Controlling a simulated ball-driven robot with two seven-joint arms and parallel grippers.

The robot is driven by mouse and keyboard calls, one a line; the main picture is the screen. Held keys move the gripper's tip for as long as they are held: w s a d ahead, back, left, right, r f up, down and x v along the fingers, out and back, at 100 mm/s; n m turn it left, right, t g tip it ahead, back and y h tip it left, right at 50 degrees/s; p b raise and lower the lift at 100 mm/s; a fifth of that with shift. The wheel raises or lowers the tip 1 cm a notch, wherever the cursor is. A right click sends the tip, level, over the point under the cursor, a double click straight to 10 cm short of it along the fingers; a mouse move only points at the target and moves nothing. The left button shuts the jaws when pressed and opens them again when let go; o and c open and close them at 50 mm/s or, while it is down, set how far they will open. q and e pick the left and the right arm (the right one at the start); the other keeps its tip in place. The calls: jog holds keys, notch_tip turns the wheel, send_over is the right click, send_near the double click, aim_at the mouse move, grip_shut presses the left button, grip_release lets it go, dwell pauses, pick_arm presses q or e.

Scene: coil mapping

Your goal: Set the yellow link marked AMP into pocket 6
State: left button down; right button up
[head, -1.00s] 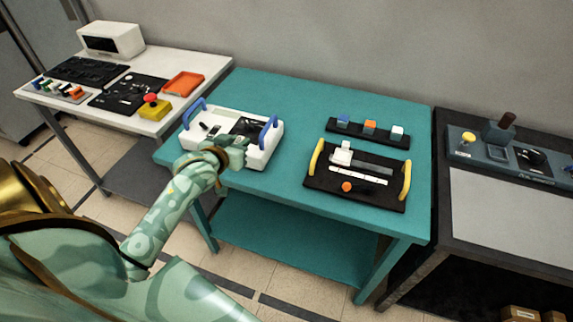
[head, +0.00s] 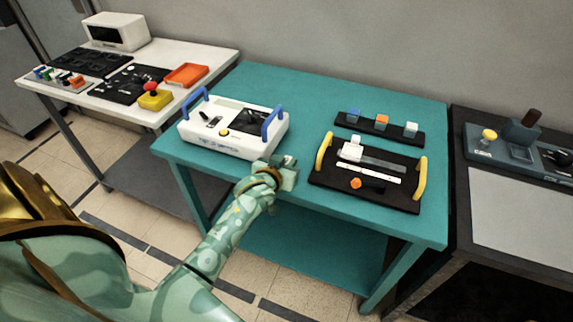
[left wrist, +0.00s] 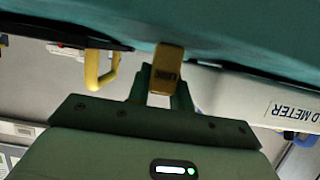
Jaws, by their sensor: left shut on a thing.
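My left gripper (head: 287,172) is at the front edge of the teal table, to the right of the white blue-handled meter (head: 210,147). In the left wrist view its jaws (left wrist: 162,85) are shut on a small yellow link (left wrist: 167,65). The link has dark lettering that is too small to read surely. It cannot be made out in the head view. Pocket 6 cannot be picked out; no pocket numbers are readable. My right gripper is not in view.
A black tray with yellow handles (head: 420,180) and a black rack of small cubes (head: 378,128) lie on the teal table (head: 290,85). On the white table (head: 185,55) are black panels (head: 90,65), a red-topped yellow button (head: 155,97) and an orange tray (head: 187,75).

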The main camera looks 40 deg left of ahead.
pick_arm(q)
jog(key=c, duration=1.3)
grip_release()
jog(key=shift+o, duration=0.2)
jog(key=shift+s, duration=0.1)
jog(key=shift+s+r, duration=0.2)
jog(key=p+v, duration=0.4)
jog(key=v, duration=0.7)
jog(key=shift+s+d, duration=0.15)
jog(key=shift+s, duration=0.1)
